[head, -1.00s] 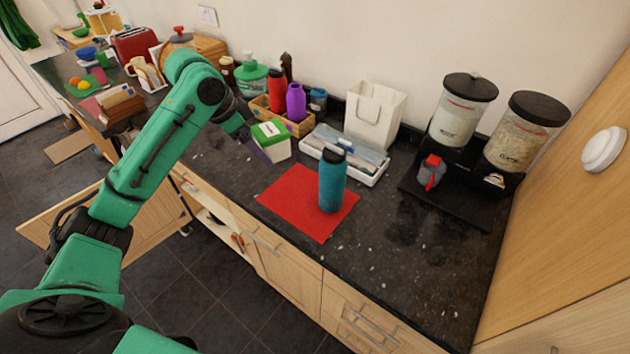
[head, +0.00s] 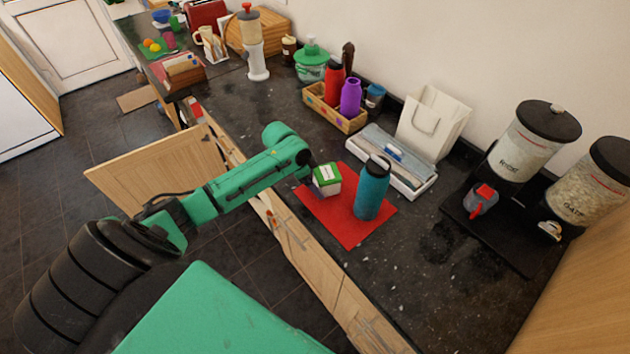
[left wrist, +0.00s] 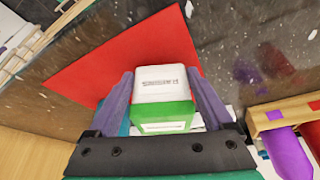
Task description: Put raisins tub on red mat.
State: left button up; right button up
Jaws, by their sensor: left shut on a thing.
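The raisins tub (head: 328,176) is a small white box with a green lid. It also shows in the left wrist view (left wrist: 162,85), upright between two purple fingers. My left gripper (left wrist: 158,100) is shut on it. The red mat (head: 340,226) lies on the dark counter, and it shows in the left wrist view (left wrist: 100,66). The tub is at the mat's far left part in the head view; I cannot tell whether its base touches the mat. My right gripper is not in view.
A teal bottle (head: 371,190) stands on the mat, close right of the tub. A white tray (head: 413,184) and a wooden crate (head: 322,112) with bottles stand behind. Dispensers (head: 530,145) stand at right. A cabinet door (head: 155,170) hangs open. The mat's front part is bare.

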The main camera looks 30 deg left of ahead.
pick_arm(q)
jog(key=shift+s+f, duration=0.15)
jog(key=shift+f, duration=0.05)
jog(key=shift+s, duration=0.1)
jog(key=shift+f, duration=0.1)
jog(key=o, duration=1.2)
jog(key=shift+o, duration=0.2)
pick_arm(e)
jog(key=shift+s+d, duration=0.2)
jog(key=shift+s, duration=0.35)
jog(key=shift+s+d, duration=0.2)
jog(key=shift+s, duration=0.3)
pick_arm(q)
jog(key=b+v, duration=0.2)
jog(key=v, duration=1)
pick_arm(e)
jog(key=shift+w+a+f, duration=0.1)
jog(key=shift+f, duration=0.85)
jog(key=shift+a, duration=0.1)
